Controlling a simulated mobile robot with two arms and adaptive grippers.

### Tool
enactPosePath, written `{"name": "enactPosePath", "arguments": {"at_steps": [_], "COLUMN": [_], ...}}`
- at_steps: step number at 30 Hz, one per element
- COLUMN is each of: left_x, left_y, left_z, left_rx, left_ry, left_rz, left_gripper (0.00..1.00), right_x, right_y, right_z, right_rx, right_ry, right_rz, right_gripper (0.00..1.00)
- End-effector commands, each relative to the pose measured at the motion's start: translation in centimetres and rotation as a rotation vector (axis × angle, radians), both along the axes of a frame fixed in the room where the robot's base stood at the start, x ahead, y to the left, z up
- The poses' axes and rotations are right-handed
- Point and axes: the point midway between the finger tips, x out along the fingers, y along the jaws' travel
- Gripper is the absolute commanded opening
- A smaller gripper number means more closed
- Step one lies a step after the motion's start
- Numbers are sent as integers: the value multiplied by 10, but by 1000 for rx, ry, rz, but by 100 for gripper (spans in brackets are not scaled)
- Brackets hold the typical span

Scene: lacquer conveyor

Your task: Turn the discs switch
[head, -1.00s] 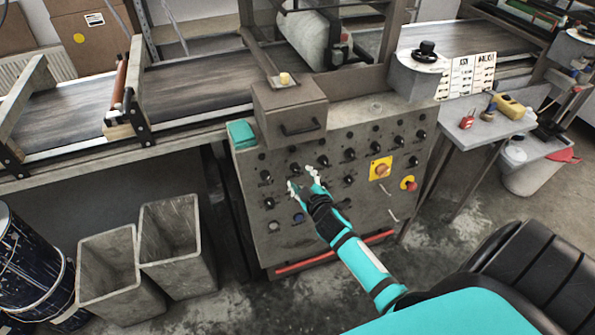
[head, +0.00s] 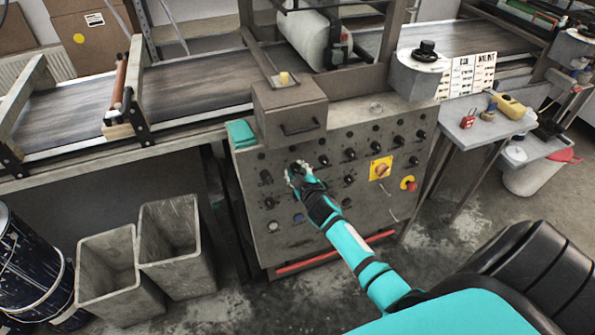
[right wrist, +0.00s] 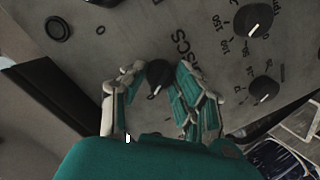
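The discs switch (right wrist: 158,73) is a round black knob on the grey panel, with a partly covered label reading like "DISCS" beside it in the right wrist view. My right gripper (right wrist: 160,72) has its fingertips on both sides of this knob and looks closed in on it; any thin gap is hard to judge. In the head view my right gripper (head: 297,173) is at the upper left part of the control panel (head: 240,210) and hides the knob. My left gripper is not in view.
Several other black knobs, such as one (right wrist: 253,20) and another (right wrist: 264,89), surround the switch. A yellow plate with a rotary switch (head: 380,169) and a red button on yellow (head: 408,184) are to the right. A grey box with a handle (head: 290,112) juts out above.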

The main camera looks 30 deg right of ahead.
Motion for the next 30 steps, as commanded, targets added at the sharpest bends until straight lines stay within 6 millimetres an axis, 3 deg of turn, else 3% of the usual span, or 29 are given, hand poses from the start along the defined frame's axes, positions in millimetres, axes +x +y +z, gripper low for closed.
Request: {"name": "enactPosePath", "arguments": {"at_steps": [4,17,30], "left_x": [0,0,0], "left_y": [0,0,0], "left_z": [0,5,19], "left_rx": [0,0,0], "left_ry": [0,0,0], "left_rz": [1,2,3], "left_gripper": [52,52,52], "right_x": [0,0,-1], "right_y": [0,0,-1], "right_z": [-1,0,0], "right_rx": [0,92,451], "right_ry": [1,-20,-106], "right_rz": [1,-17,-85], "right_gripper": [0,0,0]}}
